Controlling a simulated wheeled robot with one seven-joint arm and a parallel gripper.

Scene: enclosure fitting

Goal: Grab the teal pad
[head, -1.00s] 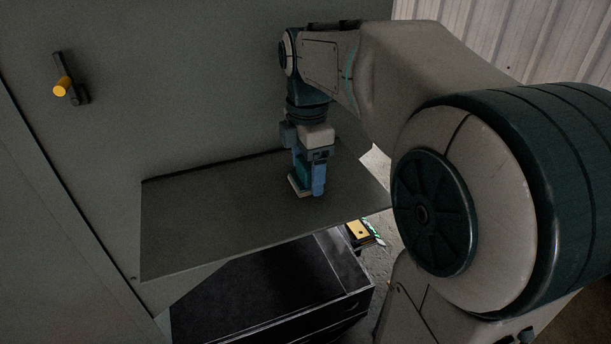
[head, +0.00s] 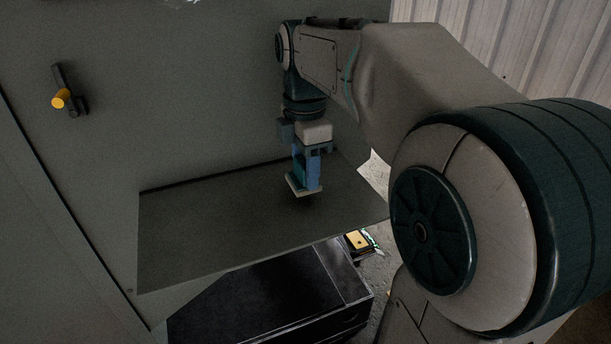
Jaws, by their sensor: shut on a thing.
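The teal pad (head: 298,174) is between the blue fingers of my gripper (head: 306,174), with a pale plate at its bottom end. My gripper points down and is shut on the pad. It is above the dark grey shelf (head: 210,225), and a dark shadow lies on the shelf beneath it. The pad appears clear of the shelf. The near finger hides part of the pad.
The shelf juts from a grey wall panel that carries a black latch with a yellow knob (head: 60,98). A black box (head: 265,295) stands below the shelf. The left part of the shelf is bare.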

